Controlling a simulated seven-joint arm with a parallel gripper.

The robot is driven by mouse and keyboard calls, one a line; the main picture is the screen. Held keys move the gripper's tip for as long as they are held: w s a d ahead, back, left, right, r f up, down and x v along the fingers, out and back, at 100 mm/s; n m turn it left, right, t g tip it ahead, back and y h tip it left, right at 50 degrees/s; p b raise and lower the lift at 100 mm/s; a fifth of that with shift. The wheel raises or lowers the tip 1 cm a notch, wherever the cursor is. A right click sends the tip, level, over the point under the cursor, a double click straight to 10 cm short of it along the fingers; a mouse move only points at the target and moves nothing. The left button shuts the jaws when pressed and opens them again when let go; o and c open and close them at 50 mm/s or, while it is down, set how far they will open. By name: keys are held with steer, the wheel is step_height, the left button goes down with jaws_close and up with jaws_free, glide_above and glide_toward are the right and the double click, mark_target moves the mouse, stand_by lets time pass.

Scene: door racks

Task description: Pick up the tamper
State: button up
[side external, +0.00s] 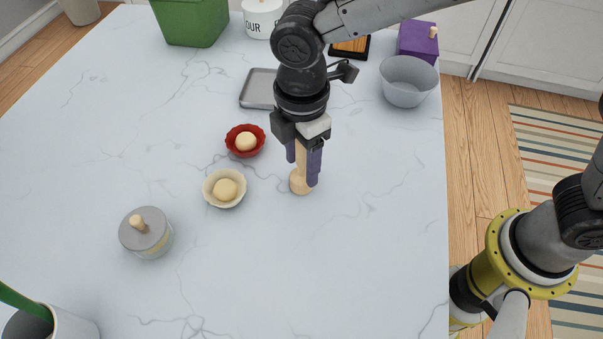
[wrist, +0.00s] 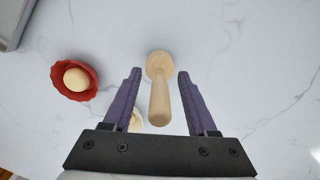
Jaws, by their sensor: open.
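The tamper (side external: 301,184) is a light wooden tool with a round base and a handle. It stands on the white marble countertop (side external: 370,250), and its handle points up towards my gripper (side external: 304,165). In the wrist view the tamper (wrist: 159,90) lies between the two purple fingers of my gripper (wrist: 159,75), with a visible gap on each side. The fingers are open and hold nothing. In the side view the fingers partly hide the handle.
A red bowl (side external: 234,140) and a cream bowl (side external: 208,193), each with a dough ball, sit left of the tamper. A lidded jar (side external: 154,246) stands farther left. A grey tray (side external: 254,91) and grey bowl (side external: 407,91) are behind. The counter in front is clear.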

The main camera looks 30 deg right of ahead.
steer(key=shift+c, duration=0.3)
jaws_close()
stand_by(1.1)
